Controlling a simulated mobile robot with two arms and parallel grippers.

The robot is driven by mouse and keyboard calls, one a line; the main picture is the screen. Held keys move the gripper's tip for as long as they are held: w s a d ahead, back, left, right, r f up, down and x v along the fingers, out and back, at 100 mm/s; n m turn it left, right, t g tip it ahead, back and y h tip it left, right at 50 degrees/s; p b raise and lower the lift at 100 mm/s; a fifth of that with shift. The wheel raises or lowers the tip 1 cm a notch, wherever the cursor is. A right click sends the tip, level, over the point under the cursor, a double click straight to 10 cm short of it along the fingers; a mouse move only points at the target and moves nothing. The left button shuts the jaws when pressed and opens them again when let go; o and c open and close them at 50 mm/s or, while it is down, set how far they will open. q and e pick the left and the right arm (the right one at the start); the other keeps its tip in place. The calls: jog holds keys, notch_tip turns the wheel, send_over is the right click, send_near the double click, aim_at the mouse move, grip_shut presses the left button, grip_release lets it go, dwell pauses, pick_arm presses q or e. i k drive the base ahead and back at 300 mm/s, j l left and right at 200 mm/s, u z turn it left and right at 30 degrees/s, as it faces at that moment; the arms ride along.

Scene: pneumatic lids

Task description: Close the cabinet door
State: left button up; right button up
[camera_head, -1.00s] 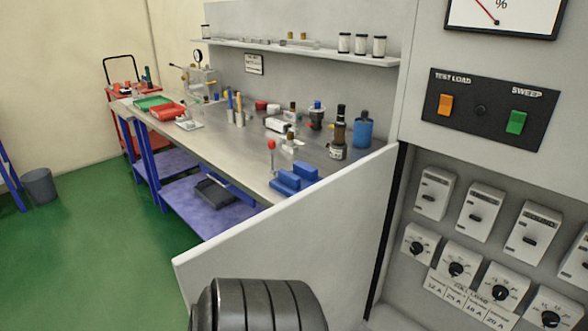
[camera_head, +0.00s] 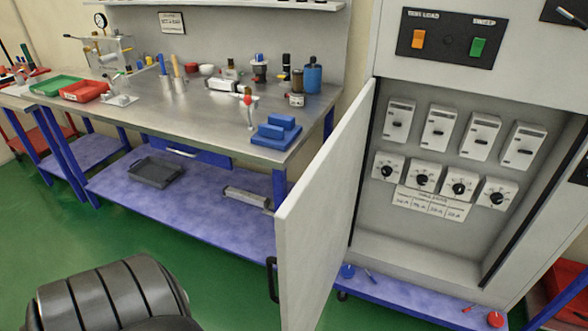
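The cabinet door (camera_head: 325,205) is a pale grey panel. It stands open, swung out toward me from the left side of the cabinet opening. A black handle (camera_head: 272,279) shows low on its outer left edge. The cabinet (camera_head: 405,245) is grey and open, with several white breaker switches and dial knobs inside. A dark ribbed arm link of mine (camera_head: 110,298) is at the bottom left, apart from the door. Neither gripper's fingers show in the view.
A steel workbench (camera_head: 215,120) with tools and bottles stands left of the door, over a blue lower shelf (camera_head: 190,205). Green floor (camera_head: 215,260) is free in front of it. Small blue and red items lie on a blue shelf (camera_head: 400,300) below the cabinet.

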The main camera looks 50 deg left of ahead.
aim_at(314, 223)
jog(key=j+u, duration=0.1)
jog(key=j, duration=0.7)
jog(key=j+u, duration=0.15)
jog(key=j, duration=0.65)
jog(key=i, duration=0.05)
